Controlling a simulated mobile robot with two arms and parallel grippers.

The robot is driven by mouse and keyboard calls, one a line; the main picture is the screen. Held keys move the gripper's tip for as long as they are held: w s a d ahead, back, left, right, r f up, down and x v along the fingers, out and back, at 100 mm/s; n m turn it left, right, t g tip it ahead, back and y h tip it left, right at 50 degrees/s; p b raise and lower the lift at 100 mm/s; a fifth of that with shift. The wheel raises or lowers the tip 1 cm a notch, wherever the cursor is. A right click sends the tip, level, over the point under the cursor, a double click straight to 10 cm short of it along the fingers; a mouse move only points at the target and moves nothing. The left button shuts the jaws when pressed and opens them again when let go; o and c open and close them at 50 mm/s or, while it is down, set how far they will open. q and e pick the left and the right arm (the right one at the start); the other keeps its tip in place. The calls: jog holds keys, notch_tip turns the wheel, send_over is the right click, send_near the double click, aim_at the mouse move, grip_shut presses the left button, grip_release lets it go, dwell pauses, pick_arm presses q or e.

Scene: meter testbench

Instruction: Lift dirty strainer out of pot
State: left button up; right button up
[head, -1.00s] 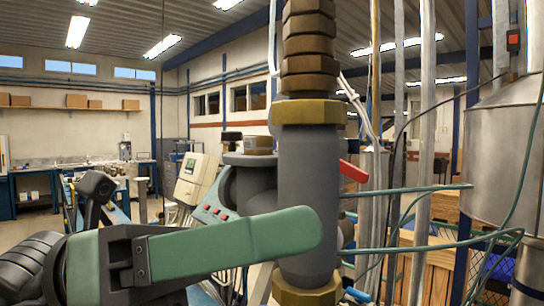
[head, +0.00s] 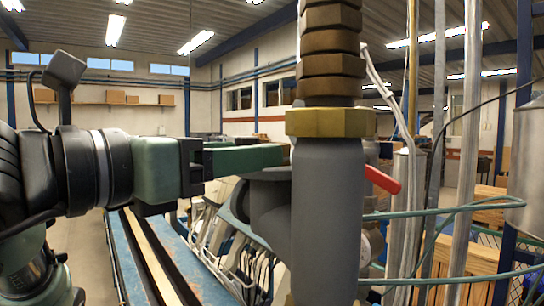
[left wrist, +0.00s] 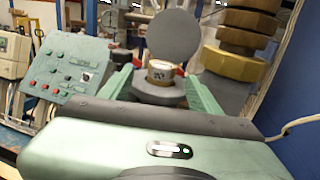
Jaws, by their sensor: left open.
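A grey pot (head: 262,195) juts from the left of the thick grey vertical pipe. In the left wrist view its rim (left wrist: 160,92) lies ahead of the palm, with a round grey disc (left wrist: 173,38) standing behind it. A short tan cylinder with a pale top, probably the strainer (left wrist: 162,71), sits at the pot's mouth. My left gripper (head: 272,157) is open and level, just above the pot. In the left wrist view its green fingers (left wrist: 160,76) lie either side of the cylinder; contact cannot be told. The head view hides the cylinder behind the gripper.
The grey pipe (head: 327,225) with a brass collar (head: 330,123) stands close right of the fingertips. A red lever (head: 381,179) and green hoses lie right of it. A control panel (left wrist: 68,75) with buttons is left of the pot in the wrist view.

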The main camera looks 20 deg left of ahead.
pick_arm(q)
jog(key=x, duration=0.3)
jog(key=shift+w+d+f, duration=0.1)
jog(key=shift+w+d, duration=0.2)
jog(key=shift+d, duration=0.05)
jog(key=shift+s+a, duration=0.15)
jog(key=shift+s, duration=0.05)
jog(key=shift+c, duration=1.2)
grip_shut()
jog(key=shift+p, duration=0.35)
